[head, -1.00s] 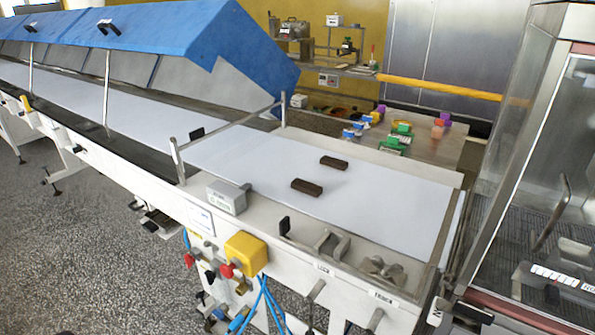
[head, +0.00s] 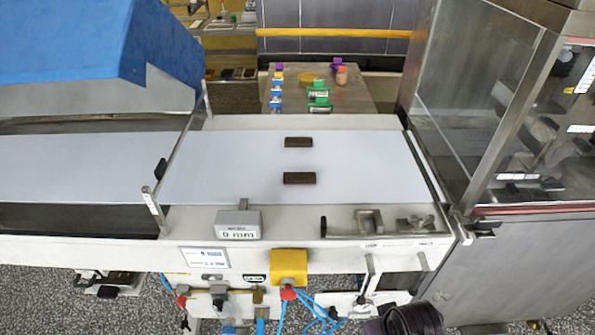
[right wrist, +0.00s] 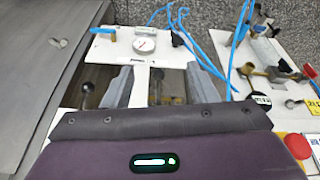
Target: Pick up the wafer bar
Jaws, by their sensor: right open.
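Two dark brown bars lie flat on the white belt, apart from each other, in the head view. One bar (head: 298,142) is farther back and the other bar (head: 299,178) is nearer to me. I cannot tell by look which one is the wafer bar. My right gripper (right wrist: 158,88) shows in the right wrist view with its two grey fingers apart and nothing between them. It is over the machine's front fittings, and no bar shows in that view. My left gripper is not in view.
The white belt (head: 220,160) is clear around the bars. A blue hood (head: 90,45) covers the belt at left. A glass-walled cabinet (head: 480,120) stands at right. A grey box reading 0 mm (head: 238,226) and metal brackets (head: 370,220) line the near edge. Coloured items stand on a table behind.

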